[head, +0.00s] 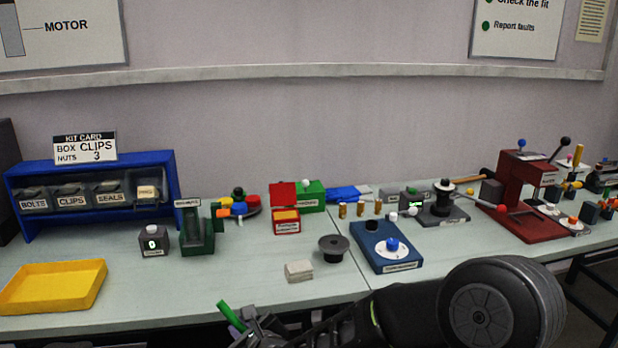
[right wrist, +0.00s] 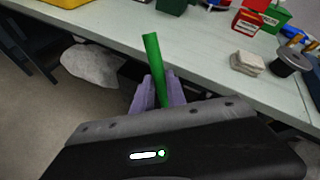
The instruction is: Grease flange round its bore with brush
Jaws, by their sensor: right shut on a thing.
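The flange (head: 333,247) is a dark round part with a wide rim and a central bore, on the front of the bench. It also shows at the right of the right wrist view (right wrist: 290,61). My right gripper (head: 246,326) is low in front of the bench edge, to the lower left of the flange and apart from it. It is shut on the brush (head: 230,315), whose green handle also sticks up between the purple fingers (right wrist: 152,62) in the right wrist view. The bristles are not visible. My left gripper is out of view.
A red open-lidded box (head: 286,226) with yellow-orange contents stands behind the flange. A pale stack of pads (head: 299,271) lies to its front left, a blue base with a dial (head: 386,262) to its right. A yellow tray (head: 52,287) is far left. Bench left of the pads is clear.

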